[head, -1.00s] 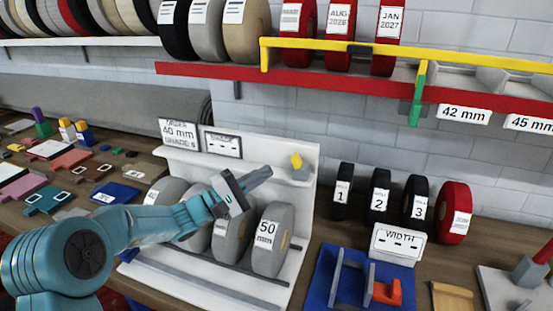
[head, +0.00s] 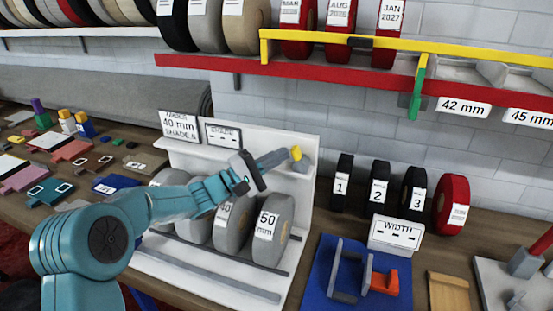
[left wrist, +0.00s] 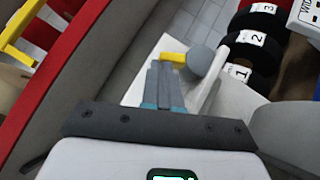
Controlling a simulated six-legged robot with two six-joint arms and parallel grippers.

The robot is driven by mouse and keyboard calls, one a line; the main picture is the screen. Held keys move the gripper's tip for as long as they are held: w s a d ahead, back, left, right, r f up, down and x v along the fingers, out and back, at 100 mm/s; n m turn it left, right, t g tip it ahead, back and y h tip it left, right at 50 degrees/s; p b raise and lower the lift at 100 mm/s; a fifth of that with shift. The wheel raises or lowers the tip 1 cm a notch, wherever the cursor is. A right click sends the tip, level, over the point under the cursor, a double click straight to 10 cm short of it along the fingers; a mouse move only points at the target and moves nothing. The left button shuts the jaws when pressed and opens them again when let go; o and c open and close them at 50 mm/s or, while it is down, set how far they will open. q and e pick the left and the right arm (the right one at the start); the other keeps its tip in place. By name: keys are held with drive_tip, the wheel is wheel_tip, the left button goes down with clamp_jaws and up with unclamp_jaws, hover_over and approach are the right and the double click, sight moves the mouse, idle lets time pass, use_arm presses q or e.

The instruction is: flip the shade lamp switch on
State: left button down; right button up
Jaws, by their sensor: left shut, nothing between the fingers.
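The shade lamp switch shows as a yellow lever (head: 296,153) on a grey round base (head: 302,163), on a small ledge of the white rack (head: 308,200). In the left wrist view the yellow lever (left wrist: 172,57) sticks out to the left of the grey ball-like base (left wrist: 200,61). My left gripper (head: 287,154) is shut and empty, with its fingertips at the lever. In the left wrist view the fingertips (left wrist: 167,70) are right by the lever; I cannot tell whether they touch. My right gripper is not in view.
Grey rolls (head: 272,230) stand in the rack below my left arm. The red shelf edge (head: 340,83) with a yellow rail (head: 400,49) runs above. Black rolls numbered 1 to 3 (head: 380,188) and a red roll (head: 452,205) stand to the right.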

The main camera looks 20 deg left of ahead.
use_arm(q)
drive_tip(key=shift+d+r+m+g+b, duration=0.15)
drive_tip(key=shift+r+m+g+b, duration=0.05)
drive_tip(key=shift+m+g+b, duration=0.25)
drive_tip(key=shift+d+r+m+g+y+b, duration=0.45)
drive_tip(key=shift+m+g+y, duration=0.2)
drive_tip(key=shift+m, duration=0.4)
drive_tip(key=shift+d+r+m+g+y, duration=0.3)
drive_tip(key=shift+d+m+g+y, duration=0.1)
drive_tip(key=shift+m+y, duration=0.2)
drive_tip(key=shift+d+r+m+g+y, duration=0.25)
drive_tip(key=shift+m+g+y, duration=0.2)
drive_tip(key=shift+m, duration=0.15)
